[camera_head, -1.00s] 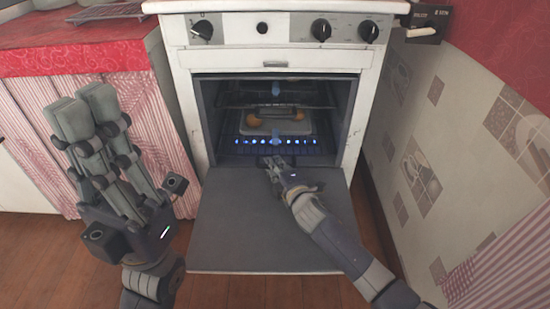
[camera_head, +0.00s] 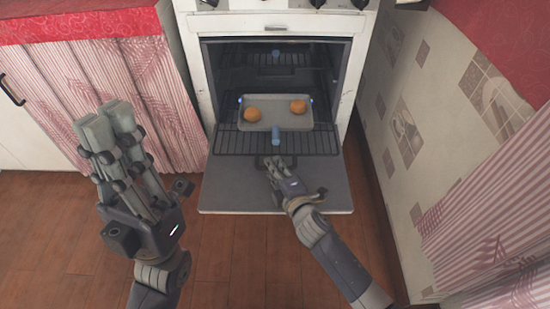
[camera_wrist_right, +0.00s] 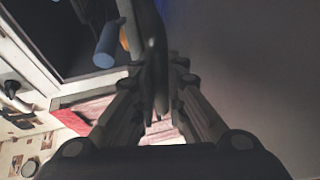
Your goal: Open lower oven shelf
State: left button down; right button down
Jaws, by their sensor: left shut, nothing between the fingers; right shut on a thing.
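The lower oven shelf (camera_head: 312,143) is a dark wire rack. It sticks out of the oven cavity over the lowered oven door (camera_head: 222,190). A blue cylinder (camera_head: 275,134) stands out at its middle. My right gripper (camera_head: 273,164) is at the rack's front edge and is shut on it. In the right wrist view, a dark bar (camera_wrist_right: 155,60) passes between the fingers, and a blue cylinder (camera_wrist_right: 107,45) shows beside it. My left gripper (camera_head: 108,122) is shut and empty, raised in front of the curtained counter.
A metal tray (camera_head: 292,124) with two round orange-brown items lies on the rack. An upper rack (camera_head: 250,72) with a blue cylinder (camera_head: 275,56) stays inside the oven (camera_head: 190,50). A tiled wall (camera_head: 400,130) stands close on the right. The wooden floor (camera_head: 240,260) is clear.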

jog(key=shift+s, duration=0.1)
jog(key=c, duration=1.6)
grip_release()
jog(key=shift+c, duration=0.2)
jog(key=v, duration=1.2)
